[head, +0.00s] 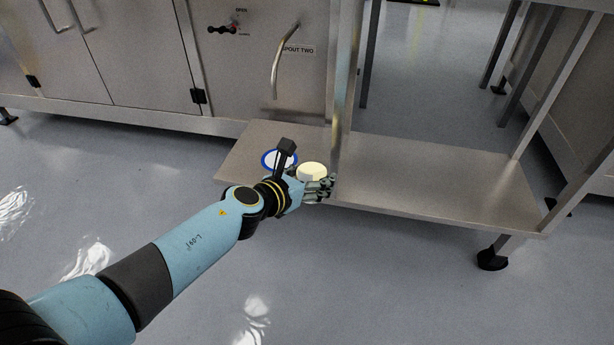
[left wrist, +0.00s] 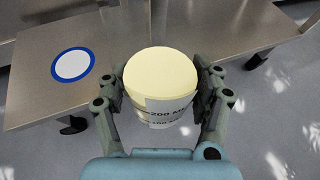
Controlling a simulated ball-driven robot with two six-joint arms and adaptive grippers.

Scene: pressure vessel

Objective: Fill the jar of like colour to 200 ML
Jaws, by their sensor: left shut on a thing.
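A jar (left wrist: 160,75) with a pale cream-yellow top and a white label reading 200 ML and 100 ML is between the fingers of my left gripper (left wrist: 161,100). The gripper is shut on it from both sides, and the jar looks upright. In the head view the jar (head: 312,171) shows at the front edge of the low steel shelf; I cannot tell whether it touches it. A spout (head: 283,65) sticks out of the cabinet above, beside a label reading "SPOUT TWO". A valve handle (head: 222,30) marked OPEN is at its left. My right gripper is not in view.
A white disc with a blue ring (left wrist: 73,65) lies flat on the steel shelf (head: 440,180), left of the jar. A vertical steel post (head: 343,80) rises just behind the jar. The shelf's right part is bare. Grey floor lies in front.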

